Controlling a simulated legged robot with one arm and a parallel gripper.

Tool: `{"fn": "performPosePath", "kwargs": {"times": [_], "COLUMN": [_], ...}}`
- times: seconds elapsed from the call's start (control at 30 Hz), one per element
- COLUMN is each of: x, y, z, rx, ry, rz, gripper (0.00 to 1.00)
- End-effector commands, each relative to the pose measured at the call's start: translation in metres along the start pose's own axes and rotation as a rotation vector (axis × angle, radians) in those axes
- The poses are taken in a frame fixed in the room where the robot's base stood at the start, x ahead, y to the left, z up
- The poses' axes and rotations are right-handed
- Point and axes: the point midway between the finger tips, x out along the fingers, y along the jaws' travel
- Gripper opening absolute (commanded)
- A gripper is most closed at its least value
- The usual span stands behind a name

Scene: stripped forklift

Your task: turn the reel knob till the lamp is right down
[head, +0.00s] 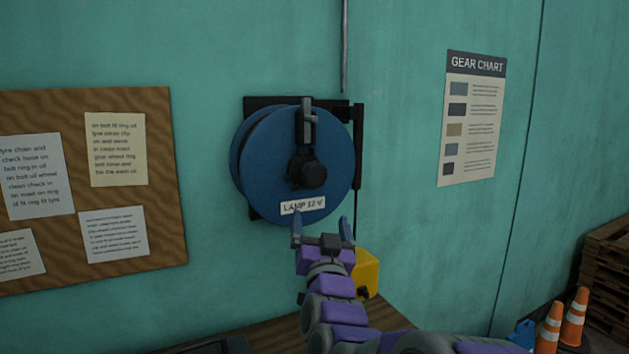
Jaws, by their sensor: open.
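The blue reel (262,165) is mounted on a black bracket on the teal wall, with a "LAMP 12 V" label near its bottom. Its black knob (313,174) sticks out near the middle of the reel face, below a grey upright piece. My gripper (322,222) is open and empty, fingers pointing up, just below the reel and lower than the knob. I cannot tell its depth to the reel. A yellow thing (366,273) shows partly behind my gripper; I cannot tell whether it is the lamp.
A cork board (178,225) with paper notes hangs at the left. A gear chart (472,118) is on the wall at the right. A brown bench top (284,335) lies below. Orange cones (574,316) and stacked pallets (606,262) stand at the lower right.

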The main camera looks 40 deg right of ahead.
Motion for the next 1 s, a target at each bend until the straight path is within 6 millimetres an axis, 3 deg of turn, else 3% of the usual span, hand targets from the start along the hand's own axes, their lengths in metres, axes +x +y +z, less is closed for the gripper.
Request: {"fn": "performPosePath", "kwargs": {"times": [1.0], "x": [0.07], "y": [0.0], "z": [-0.004], "rx": [-0.001], "ry": [-0.003], "rz": [0.003], "gripper": [0.92]}}
